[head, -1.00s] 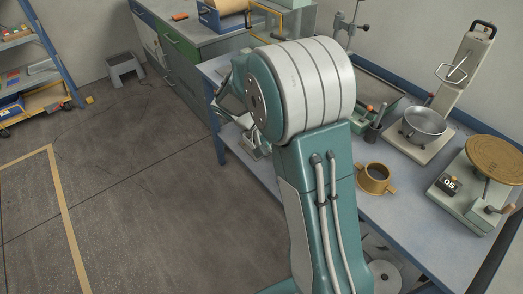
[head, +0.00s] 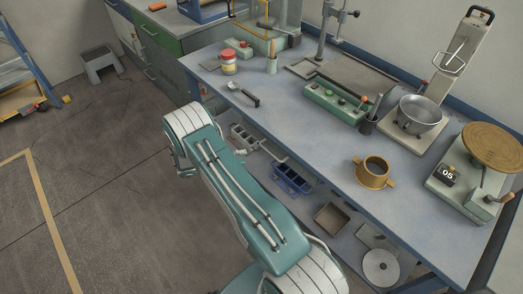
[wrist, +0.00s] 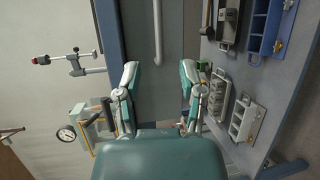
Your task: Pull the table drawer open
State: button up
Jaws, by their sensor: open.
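The drawer front (wrist: 140,50) is a flat grey-blue panel under the table's edge, in the upper middle of the wrist view. Its handle, a pale bar (wrist: 158,30), runs down from the top edge of that view. My gripper (wrist: 158,72) is open and empty, its two fingers spread to either side of the line of the bar. The bar's visible end lies near fingertip level in the picture; the distance left in depth is hard to tell. No gap shows around the drawer front. In the head view the drawer front is not visible, and my gripper is hidden behind my arm.
The blue-grey table (head: 310,135) carries a jar (head: 229,65), a spoon (head: 245,93), a brass ring mould (head: 373,172) and scales (head: 470,170). A lower shelf holds metal moulds and a blue one (head: 291,180).

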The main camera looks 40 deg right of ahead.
aim_at(269, 153)
jog(key=x, duration=1.1)
grip_shut()
